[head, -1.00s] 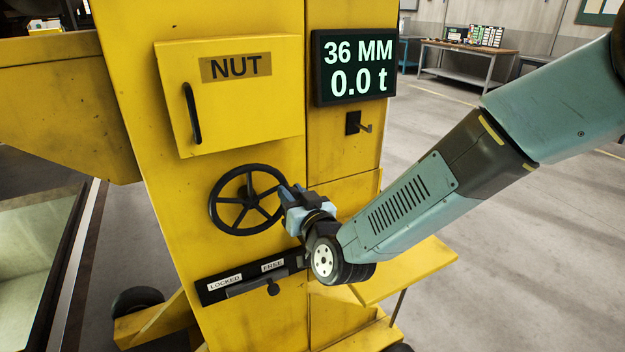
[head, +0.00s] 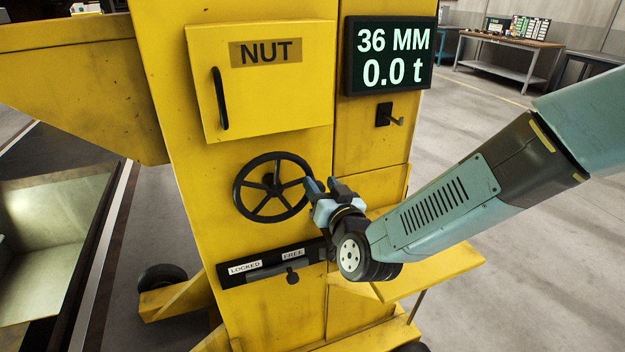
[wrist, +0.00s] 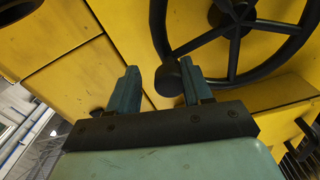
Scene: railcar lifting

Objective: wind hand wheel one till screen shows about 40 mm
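A black spoked hand wheel (head: 271,187) is on the front of the yellow jack column, below the NUT door; no number shows on it. The screen (head: 391,56) at upper right reads 36 MM and 0.0 t. My gripper (head: 323,185) is at the right side of the wheel. In the wrist view my gripper (wrist: 159,76) has its fingers apart. The wheel's dark round knob (wrist: 168,78) appears in the gap between them, nearer the right finger; I cannot tell whether it touches. The wheel rim (wrist: 159,30) and spokes show beyond, at upper right.
The NUT door (head: 262,85) is shut. A LOCKED/FREE lever panel (head: 270,266) lies below the wheel. A yellow shelf (head: 430,272) juts out below my arm. A workbench (head: 510,55) stands far back right.

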